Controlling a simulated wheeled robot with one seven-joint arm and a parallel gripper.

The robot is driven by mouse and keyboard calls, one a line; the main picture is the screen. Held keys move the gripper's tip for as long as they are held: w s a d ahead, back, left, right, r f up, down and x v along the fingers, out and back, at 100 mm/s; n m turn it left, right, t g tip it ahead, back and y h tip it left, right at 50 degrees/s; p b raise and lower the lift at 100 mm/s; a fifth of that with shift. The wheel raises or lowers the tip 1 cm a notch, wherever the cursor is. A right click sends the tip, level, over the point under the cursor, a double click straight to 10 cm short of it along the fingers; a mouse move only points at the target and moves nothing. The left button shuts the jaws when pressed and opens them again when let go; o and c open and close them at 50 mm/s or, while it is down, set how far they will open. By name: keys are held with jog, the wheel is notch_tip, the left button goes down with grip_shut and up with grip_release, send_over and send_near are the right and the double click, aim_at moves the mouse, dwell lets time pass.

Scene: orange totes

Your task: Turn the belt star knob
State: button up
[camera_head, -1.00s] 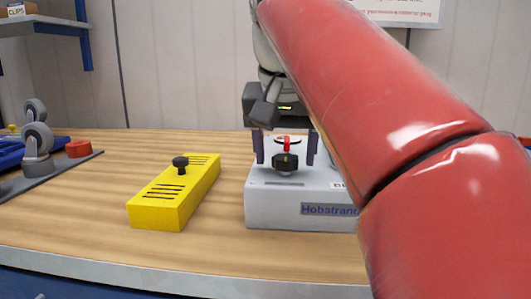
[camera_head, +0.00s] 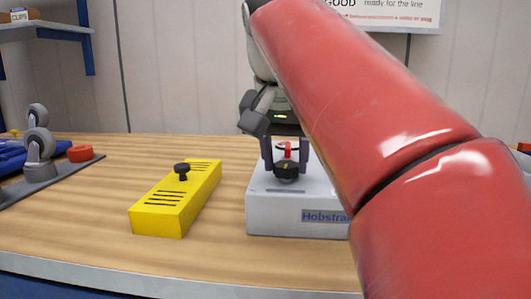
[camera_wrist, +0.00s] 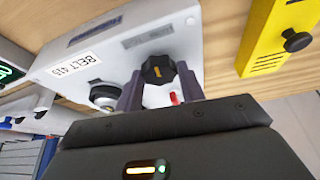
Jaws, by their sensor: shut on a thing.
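The star knob (camera_head: 287,172) is black with a yellow mark and sits on top of a light grey box (camera_head: 290,222) lettered "Hobstran…". In the wrist view the knob (camera_wrist: 157,70) shows between my two dark fingers, with its yellow mark facing the camera. The box (camera_wrist: 215,30) there carries a label (camera_wrist: 73,64) reading "BELT 415". My gripper (camera_head: 285,163) is shut on the knob, one finger on each side. A small red piece (camera_head: 288,149) stands just behind the knob. My red arm hides the right part of the box in the head view.
A yellow slotted box (camera_head: 165,215) with a black knob (camera_head: 182,170) stands left of the grey box. Grey casters (camera_head: 38,143) on a dark plate lie farther left. A round dial (camera_wrist: 103,95) sits beside the fingers. Bare wooden table (camera_head: 85,225) lies in front.

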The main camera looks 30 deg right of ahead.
jog(key=m+p, duration=0.1)
jog(key=m, duration=0.1)
jog(key=m+g+h+p, duration=0.1)
jog(key=m, duration=0.1)
jog(key=m+g+p, duration=0.1)
jog(key=m, duration=0.1)
jog(key=shift+w+a+r, duration=0.1)
jog(key=shift+w+r, duration=0.05)
jog(key=shift+w, duration=0.1)
jog(key=m+g+p, duration=0.1)
jog(key=m, duration=0.2)
jog(key=shift+w+m+h, duration=0.15)
jog(key=shift+m+h, duration=0.15)
jog(key=shift+w+m+g, duration=0.1)
jog(key=shift+m+g, duration=0.7)
jog(key=shift+m, duration=0.7)
jog(key=o, duration=1)
